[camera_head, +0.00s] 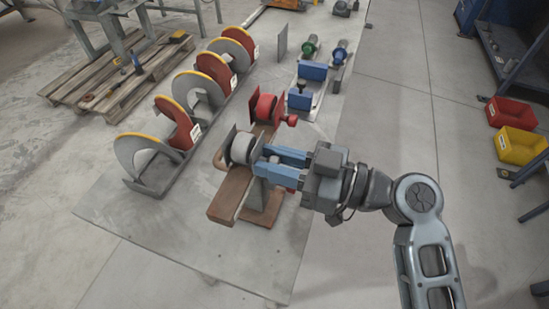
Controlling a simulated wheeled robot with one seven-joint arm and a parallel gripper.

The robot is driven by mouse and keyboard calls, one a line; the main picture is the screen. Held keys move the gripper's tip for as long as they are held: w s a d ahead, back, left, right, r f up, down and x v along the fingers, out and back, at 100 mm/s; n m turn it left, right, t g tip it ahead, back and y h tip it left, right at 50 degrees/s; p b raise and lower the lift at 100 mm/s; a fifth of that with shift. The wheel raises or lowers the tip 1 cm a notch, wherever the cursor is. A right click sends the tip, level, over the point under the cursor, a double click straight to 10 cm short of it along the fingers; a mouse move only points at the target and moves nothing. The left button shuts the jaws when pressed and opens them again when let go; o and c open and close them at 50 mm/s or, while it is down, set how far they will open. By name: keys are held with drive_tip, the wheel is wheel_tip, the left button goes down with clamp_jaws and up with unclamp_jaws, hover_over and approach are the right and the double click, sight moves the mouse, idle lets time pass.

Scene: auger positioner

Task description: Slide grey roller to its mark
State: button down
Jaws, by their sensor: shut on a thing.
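The grey roller (243,148) stands on a brown rail-like base (230,193) near the middle of the head view, beside a dark upright plate (224,146). My gripper (265,160) reaches in from the right. Its blue fingers are shut on the roller's near right side, which they partly hide. A red roller (265,107) with a red knob sits farther back on the same base. I cannot make out the mark for the grey roller.
Several auger flights with yellow edges (187,90) stand in a row to the left on the grey plate (120,207). Blue blocks (300,101) and small motors (340,54) are behind. Red (511,112) and yellow (520,146) bins lie far right. The plate's front is clear.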

drive_tip(key=s, duration=0.1)
drive_tip(key=s+a+b, duration=0.1)
drive_tip(key=s, duration=0.2)
drive_tip(key=shift+s+a, duration=0.3)
drive_tip(key=shift+s, duration=0.05)
drive_tip(key=c, duration=1)
unclamp_jaws()
drive_tip(key=shift+d, duration=0.1)
drive_tip(key=shift+b+v, duration=1.1)
drive_tip(key=shift+v, duration=2.75)
